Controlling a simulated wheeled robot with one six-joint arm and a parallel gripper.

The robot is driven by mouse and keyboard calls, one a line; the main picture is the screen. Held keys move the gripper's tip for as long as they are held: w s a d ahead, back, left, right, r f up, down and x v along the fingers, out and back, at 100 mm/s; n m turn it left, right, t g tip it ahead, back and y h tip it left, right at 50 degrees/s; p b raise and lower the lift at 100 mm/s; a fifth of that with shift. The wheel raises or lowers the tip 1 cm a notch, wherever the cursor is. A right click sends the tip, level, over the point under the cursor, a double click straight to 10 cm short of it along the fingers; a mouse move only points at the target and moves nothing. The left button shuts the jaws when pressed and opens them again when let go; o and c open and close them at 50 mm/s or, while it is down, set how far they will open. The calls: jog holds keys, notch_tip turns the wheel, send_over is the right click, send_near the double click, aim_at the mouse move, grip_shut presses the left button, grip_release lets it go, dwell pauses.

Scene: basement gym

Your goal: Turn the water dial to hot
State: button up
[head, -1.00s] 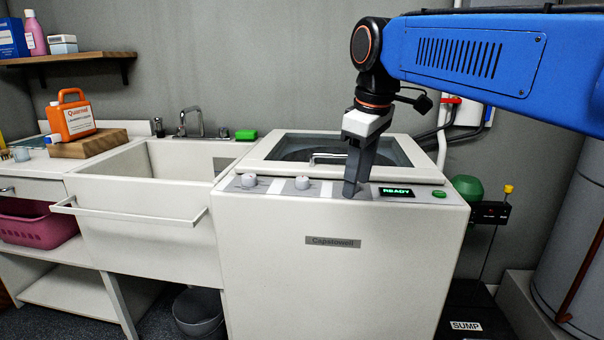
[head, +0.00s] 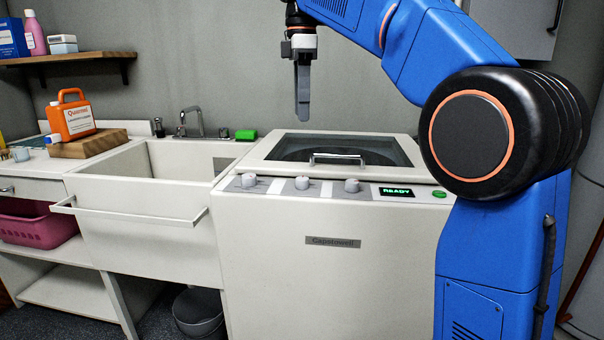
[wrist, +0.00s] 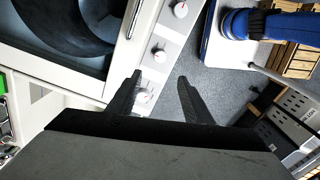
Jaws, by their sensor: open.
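The white washing machine (head: 330,270) has three round white dials on its front panel: a left dial (head: 249,180), a middle dial (head: 302,183) and a right dial (head: 352,185). Their labels are too small to read. My gripper (head: 303,116) points down, open and empty, raised above the machine's lid and apart from the dials. In the wrist view, the middle dial (wrist: 160,56) shows between and beyond my open fingertips (wrist: 159,78). The left dial (wrist: 145,97) is partly behind one finger. The right dial (wrist: 181,10) is farther off.
A glass lid with a handle (head: 338,158) covers the machine's top. A lit READY display (head: 397,192) and a green button (head: 439,194) are right of the dials. A sink (head: 150,190) stands left, with a green block (head: 246,135) behind it. Air above the panel is clear.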

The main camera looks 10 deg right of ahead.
aim_at(302, 178)
notch_tip(302, 178, down, 17)
jog(key=shift+r, duration=0.1)
dwell(0.5)
jog(key=shift+c, duration=0.7)
jog(key=c, duration=0.9)
